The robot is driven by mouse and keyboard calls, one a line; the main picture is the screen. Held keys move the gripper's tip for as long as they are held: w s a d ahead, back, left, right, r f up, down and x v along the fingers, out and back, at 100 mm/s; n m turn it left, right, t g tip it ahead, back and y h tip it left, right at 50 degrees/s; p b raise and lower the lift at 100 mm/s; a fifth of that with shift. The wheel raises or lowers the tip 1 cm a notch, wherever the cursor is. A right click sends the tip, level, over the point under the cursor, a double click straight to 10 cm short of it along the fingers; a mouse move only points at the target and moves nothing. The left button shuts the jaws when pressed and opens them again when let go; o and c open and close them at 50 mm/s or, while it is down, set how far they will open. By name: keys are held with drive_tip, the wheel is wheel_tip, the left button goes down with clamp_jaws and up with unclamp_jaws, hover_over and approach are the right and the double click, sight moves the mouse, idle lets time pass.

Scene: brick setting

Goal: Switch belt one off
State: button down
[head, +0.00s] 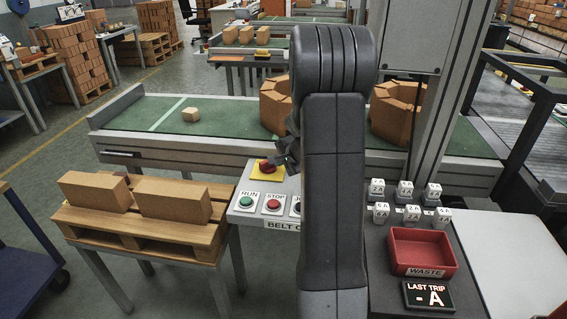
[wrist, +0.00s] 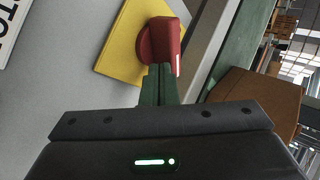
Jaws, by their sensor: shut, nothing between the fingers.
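The control panel (head: 236,214), lettered "BELT O…" with the rest hidden by my arm, has a green RUN button (head: 246,202) and a red STOP button (head: 273,204). A third button, lettered from J, is mostly hidden. Behind them a red knob (head: 266,166) sits on a yellow plate (head: 257,176). The wrist view shows the knob (wrist: 161,35) and the plate (wrist: 121,50) close up. My gripper (wrist: 159,72) is shut and empty, its fingertips at the knob's near edge. I cannot tell whether they touch it. In the head view my gripper (head: 286,157) is beside the knob.
A green conveyor belt (head: 225,118) carries a small pale block (head: 190,114) and large brown pieces (head: 399,108). A wooden pallet (head: 150,232) with bricks stands left of the panel. A red WASTE tray (head: 422,271), several labelled cubes and a "LAST TRIP" display (head: 428,296) are at right.

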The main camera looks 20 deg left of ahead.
drive_tip(key=shift+w+n+g+b, duration=0.3)
drive_tip(key=shift+n+g+b, duration=0.2)
drive_tip(key=shift+n+b, duration=0.3)
drive_tip(key=shift+w+b, duration=0.2)
drive_tip(key=shift+b, duration=0.15)
drive_tip(key=shift+w+a+b, duration=0.1)
drive_tip(key=shift+w+b, duration=0.5)
drive_tip(key=shift+w, duration=0.05)
drive_tip(key=shift+w+a+b, duration=0.55)
drive_tip(key=shift+w+a, duration=0.1)
drive_tip(key=shift+w, duration=0.3)
drive_tip(key=shift+w+a+n+g+y, duration=0.1)
drive_tip(key=shift+w+n+g+y, duration=0.15)
drive_tip(key=shift+n+g+y, duration=0.55)
drive_tip(key=shift+a+f+n+g, duration=0.1)
drive_tip(key=shift+a+n+g, duration=0.1)
drive_tip(key=shift+n+g, duration=0.7)
drive_tip(key=shift+s+f, duration=0.1)
drive_tip(key=shift+s, duration=0.05)
drive_tip(key=v, duration=1.4)
drive_tip(key=shift+p, duration=0.4)
